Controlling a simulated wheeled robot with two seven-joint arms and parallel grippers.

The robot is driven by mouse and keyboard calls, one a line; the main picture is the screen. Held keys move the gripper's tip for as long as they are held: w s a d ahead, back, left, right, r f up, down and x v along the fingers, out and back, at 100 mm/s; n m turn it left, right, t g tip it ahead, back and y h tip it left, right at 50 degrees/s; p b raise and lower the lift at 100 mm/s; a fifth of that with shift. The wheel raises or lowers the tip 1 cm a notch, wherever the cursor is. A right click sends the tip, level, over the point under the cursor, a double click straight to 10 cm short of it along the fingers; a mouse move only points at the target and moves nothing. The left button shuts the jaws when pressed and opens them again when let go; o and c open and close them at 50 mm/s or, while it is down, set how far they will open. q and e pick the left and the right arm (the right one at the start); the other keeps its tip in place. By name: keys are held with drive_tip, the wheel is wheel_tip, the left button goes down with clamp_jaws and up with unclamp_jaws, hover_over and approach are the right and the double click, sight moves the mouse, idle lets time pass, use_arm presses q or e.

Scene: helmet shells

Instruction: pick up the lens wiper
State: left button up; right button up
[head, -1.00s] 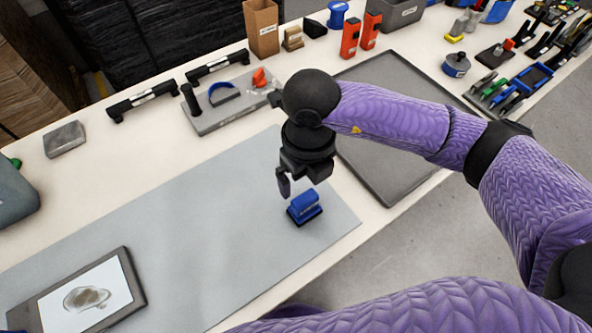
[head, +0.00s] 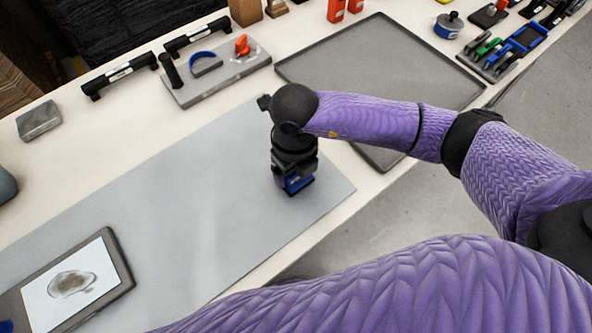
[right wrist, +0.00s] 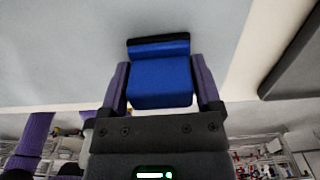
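The lens wiper (head: 299,184), a blue block on a black base, stands on the grey mat (head: 200,190) near its right end. My right gripper (head: 294,180) is over it and hides most of it in the head view. In the right wrist view the wiper (right wrist: 160,80) lies between the two fingers of my right gripper (right wrist: 160,84), one close along each side. I cannot tell whether the fingers press on it. My left gripper is not in view.
A framed panel with a brown smudge (head: 72,283) lies at the lower left of the mat. A grey tray (head: 380,75) lies to the right. A grey block with a blue band and an orange piece (head: 215,85) and black handles (head: 120,75) stand behind. The mat's middle is clear.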

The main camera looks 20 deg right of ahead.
drive_tip(key=c, duration=0.3)
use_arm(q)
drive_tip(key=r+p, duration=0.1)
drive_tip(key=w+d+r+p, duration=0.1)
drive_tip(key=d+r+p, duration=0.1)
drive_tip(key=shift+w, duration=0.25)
use_arm(e)
wheel_tip(320, 180, up, 10)
